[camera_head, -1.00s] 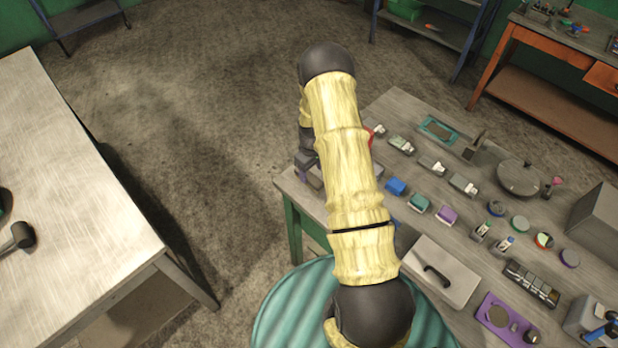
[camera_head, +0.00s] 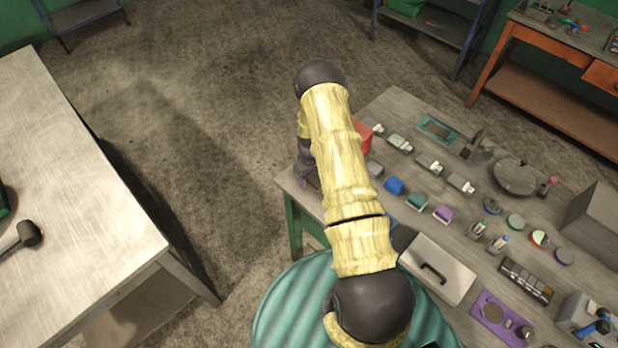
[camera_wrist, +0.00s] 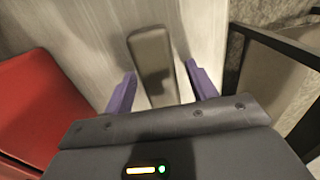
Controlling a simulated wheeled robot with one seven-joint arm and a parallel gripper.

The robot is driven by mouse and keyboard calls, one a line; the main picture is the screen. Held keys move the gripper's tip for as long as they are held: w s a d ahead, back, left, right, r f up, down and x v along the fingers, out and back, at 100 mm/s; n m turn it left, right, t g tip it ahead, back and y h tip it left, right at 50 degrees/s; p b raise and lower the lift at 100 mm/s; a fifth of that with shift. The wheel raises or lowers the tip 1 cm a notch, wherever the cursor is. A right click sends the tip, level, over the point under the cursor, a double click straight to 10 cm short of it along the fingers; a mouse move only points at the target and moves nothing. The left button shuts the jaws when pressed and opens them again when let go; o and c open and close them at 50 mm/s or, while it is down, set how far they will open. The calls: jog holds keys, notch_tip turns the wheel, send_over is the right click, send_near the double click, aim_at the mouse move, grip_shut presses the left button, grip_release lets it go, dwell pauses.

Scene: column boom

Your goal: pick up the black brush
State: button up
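In the wrist view, a long dark grey-brown block (camera_wrist: 152,52), which looks like the black brush, lies on the grey tabletop. My gripper (camera_wrist: 160,70) is open, with its two purple fingers on either side of the block's near part. A gap shows between each finger and the block. The block's near end is hidden by the gripper body. In the head view my gripper is down at the left corner of the workbench (camera_head: 402,104), mostly hidden behind my arm, and I cannot make out the brush there.
A red box (camera_wrist: 40,105) stands close on the gripper's left; it also shows in the head view (camera_head: 364,134). The table edge and a dark frame (camera_wrist: 285,50) lie to the right. Several small coloured items, including a blue block (camera_head: 394,186), and a lidded grey box (camera_head: 450,262) crowd the bench.

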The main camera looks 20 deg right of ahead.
jog(key=c, duration=0.9)
notch_tip(320, 180, up, 10)
jog(key=b, duration=0.4)
jog(key=shift+o, duration=0.7)
jog(key=s+a+m, duration=0.1)
jog(key=s+a, duration=0.1)
jog(key=a, duration=0.1)
jog(key=s+a+m+b, duration=0.1)
jog(key=a, duration=0.3)
jog(key=s+a+f+m+b, duration=0.1)
jog(key=s+a+m, duration=0.1)
jog(key=a, duration=0.2)
jog(key=shift+s+f, duration=0.1)
jog(key=shift+s, duration=0.2)
jog(key=shift+s+a, duration=0.2)
jog(key=shift+a, duration=0.05)
